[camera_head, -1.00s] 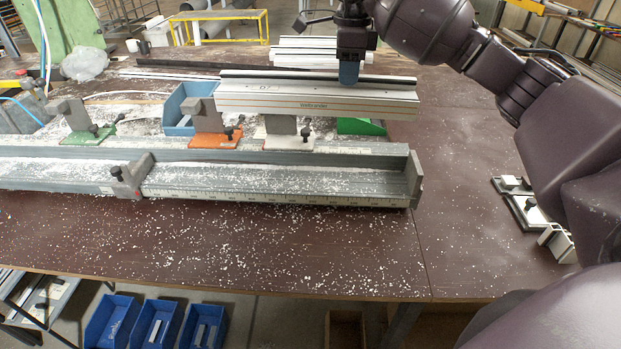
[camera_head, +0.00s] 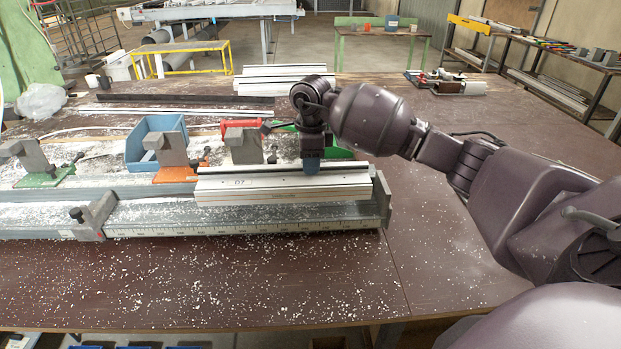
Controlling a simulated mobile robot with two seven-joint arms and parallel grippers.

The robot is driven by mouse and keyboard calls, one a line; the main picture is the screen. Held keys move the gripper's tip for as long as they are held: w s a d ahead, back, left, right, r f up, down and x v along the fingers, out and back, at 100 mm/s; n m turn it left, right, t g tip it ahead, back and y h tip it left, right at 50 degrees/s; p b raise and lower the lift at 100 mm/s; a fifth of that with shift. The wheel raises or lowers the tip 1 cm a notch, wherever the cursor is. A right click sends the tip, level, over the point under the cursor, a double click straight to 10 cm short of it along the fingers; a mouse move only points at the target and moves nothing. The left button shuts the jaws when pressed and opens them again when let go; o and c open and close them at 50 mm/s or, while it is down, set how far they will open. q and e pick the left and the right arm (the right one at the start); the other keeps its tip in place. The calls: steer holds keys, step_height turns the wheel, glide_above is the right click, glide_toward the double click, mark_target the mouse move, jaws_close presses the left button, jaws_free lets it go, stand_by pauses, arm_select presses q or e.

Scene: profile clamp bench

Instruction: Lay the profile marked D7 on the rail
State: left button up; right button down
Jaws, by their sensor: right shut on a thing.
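The profile marked D7 (camera_head: 255,187) is a long pale bar with its mark near its left end. My right gripper (camera_head: 312,166) is shut on it from above, right of its middle. The profile lies lengthwise over the right part of the grey rail (camera_head: 150,222), close to the end plate (camera_head: 383,197). It looks level and at the rail's height; I cannot tell whether it fully rests there. The rail's sliding stop (camera_head: 94,217) is left of the profile. My left gripper is not in view.
Clamps on a green base (camera_head: 45,177) and an orange base (camera_head: 174,172) stand behind the rail, with a grey clamp (camera_head: 247,147) behind the profile. A blue bin (camera_head: 153,141) and stacked profiles (camera_head: 285,78) are farther back.

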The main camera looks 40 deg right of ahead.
mark_target(311, 178)
steer(key=shift+f, duration=2.3)
steer(key=shift+f, duration=0.15)
steer(key=c, duration=1)
jaws_free()
steer(key=shift+s, duration=0.1)
